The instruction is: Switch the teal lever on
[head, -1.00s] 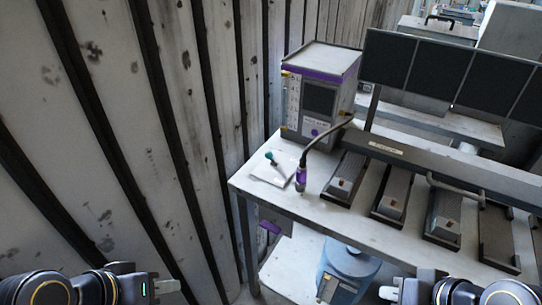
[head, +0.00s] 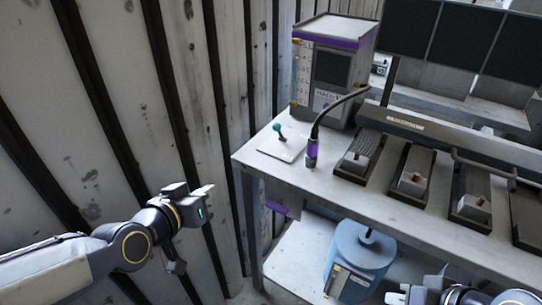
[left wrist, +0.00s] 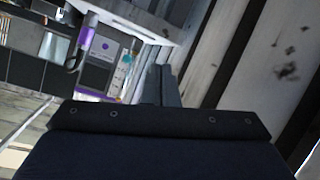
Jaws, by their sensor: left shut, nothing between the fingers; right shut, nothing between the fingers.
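The teal lever (head: 278,129) stands on a flat white plate (head: 283,148) at the left end of the bench top. It tilts a little to the left in the head view. In the left wrist view the small teal spot (left wrist: 127,59) is probably the lever, seen past the fingers. My left gripper (head: 210,190) is shut and empty, left of the bench and apart from the lever. It also shows in the left wrist view (left wrist: 160,85). My right gripper (head: 392,297) is shut and empty at the bottom edge, in front of the bench and far from the lever.
A purple-banded black probe (head: 312,150) with a curved cable stands right of the lever. A grey box (head: 331,70) with a screen is behind it. Several black trays (head: 361,157) line the bench (head: 350,205). A blue canister (head: 357,262) is below. A corrugated wall (head: 110,100) is at left.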

